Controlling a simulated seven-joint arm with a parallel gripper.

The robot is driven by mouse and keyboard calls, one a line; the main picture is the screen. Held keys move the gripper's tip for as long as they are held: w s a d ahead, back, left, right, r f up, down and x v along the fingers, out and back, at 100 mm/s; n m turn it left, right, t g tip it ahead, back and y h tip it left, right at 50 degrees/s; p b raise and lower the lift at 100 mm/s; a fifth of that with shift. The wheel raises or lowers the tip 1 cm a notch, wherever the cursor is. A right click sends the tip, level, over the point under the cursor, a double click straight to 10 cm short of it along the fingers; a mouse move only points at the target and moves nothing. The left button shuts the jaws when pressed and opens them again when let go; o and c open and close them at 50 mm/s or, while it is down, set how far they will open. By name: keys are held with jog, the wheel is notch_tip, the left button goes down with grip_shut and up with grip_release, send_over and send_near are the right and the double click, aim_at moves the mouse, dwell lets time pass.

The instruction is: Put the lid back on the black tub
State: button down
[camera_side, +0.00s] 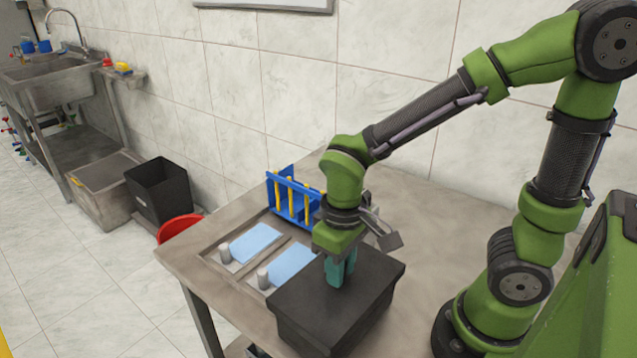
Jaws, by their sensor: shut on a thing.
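A black tub (330,341) stands near the front edge of the table. Its flat dark lid (367,268) lies level across the top, with a rim slightly wider than the walls below. I see no clear gap between lid and tub, but cannot tell if the lid is fully seated. My gripper (340,281) points down over the middle of the lid, its teal fingers closed on it. The part they grip is hidden by the fingers. The inside of the tub is hidden.
A tray (207,254) with light blue sheets and two small grey cylinders lies left of the tub. A blue rack (290,199) with yellow bars stands behind. The right part of the table (440,215) is clear. A red bin (180,226) is beyond the left edge.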

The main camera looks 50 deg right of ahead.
dwell(0.3)
jog(key=c, duration=0.9)
grip_release()
jog(key=shift+o, duration=0.6)
jog(key=o, duration=0.4)
jog(key=shift+r, duration=3.7)
grip_shut()
